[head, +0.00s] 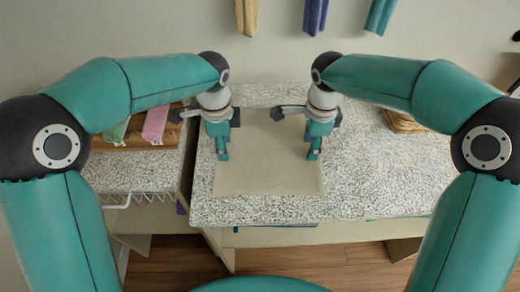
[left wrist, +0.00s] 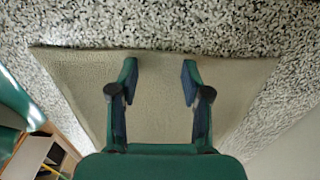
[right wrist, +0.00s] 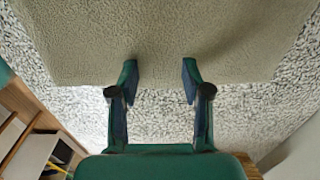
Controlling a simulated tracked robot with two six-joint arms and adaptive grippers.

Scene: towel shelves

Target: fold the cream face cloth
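The cream face cloth (head: 268,172) lies spread flat on the speckled worktop (head: 385,185), near its front edge. My left gripper (head: 222,156) points down over the left side of the cloth. In the left wrist view its fingers (left wrist: 160,70) are apart with only cloth (left wrist: 155,110) between them. My right gripper (head: 313,156) points down at the right side of the cloth. In the right wrist view its fingers (right wrist: 160,68) are apart, with tips over the cloth (right wrist: 160,40) close to one edge. Whether any fingertip touches the cloth is unclear.
Pink (head: 155,123) and green (head: 116,131) rolled towels lie in a wooden tray (head: 137,143) at left. A tan stack (head: 402,121) sits at the back right. Cream (head: 247,16), purple (head: 315,15) and teal (head: 380,15) towels hang at the back. The worktop right of the cloth is clear.

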